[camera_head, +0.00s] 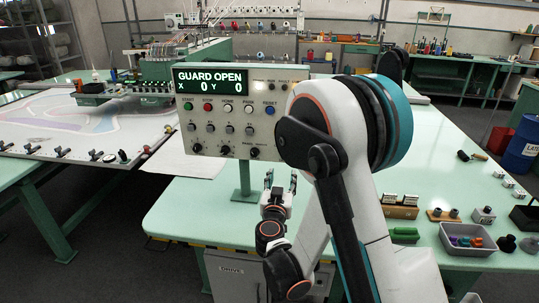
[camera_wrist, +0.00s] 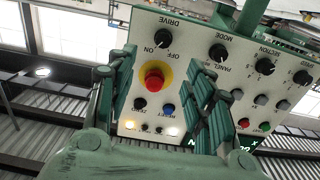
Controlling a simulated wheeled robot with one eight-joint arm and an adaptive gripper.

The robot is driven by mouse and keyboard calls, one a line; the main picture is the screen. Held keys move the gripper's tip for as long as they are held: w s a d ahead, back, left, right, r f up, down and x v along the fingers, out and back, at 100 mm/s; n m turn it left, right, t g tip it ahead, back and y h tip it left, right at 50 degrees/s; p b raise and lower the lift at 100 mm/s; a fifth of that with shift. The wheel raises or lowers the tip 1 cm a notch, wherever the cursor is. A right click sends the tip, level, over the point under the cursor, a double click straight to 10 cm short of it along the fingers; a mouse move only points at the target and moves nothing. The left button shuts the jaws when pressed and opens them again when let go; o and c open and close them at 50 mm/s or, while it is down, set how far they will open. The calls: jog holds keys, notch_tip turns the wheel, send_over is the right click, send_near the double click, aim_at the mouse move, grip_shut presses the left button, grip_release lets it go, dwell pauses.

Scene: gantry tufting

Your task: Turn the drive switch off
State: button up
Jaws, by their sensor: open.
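The drive switch (camera_wrist: 162,37), a black knob marked DRIVE with ON and OFF, shows upside down near the panel's top edge in the wrist view. I cannot tell which mark it points to. In the head view my arm hides it. My gripper (camera_wrist: 160,65) is open and empty, its green fingers either side of the red emergency button (camera_wrist: 154,82) on its yellow ring, apart from the drive switch. In the head view my gripper (camera_head: 280,180) is below the control panel (camera_head: 210,168), fingers upward.
The panel's display (camera_head: 212,80) reads GUARD OPEN, X 0, Y 0. More knobs, such as the MODE knob (camera_wrist: 217,51), and several buttons sit close by. A post (camera_head: 245,180) holds the panel above the green table (camera_head: 185,215). A cabinet door marked DRIVE (camera_head: 231,272) is below.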

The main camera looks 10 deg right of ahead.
jog(key=p+x, duration=0.3)
jog(key=x, duration=1)
jog(key=shift+w, duration=0.45)
jog(key=shift+a+f, duration=0.1)
jog(key=c, duration=1.1)
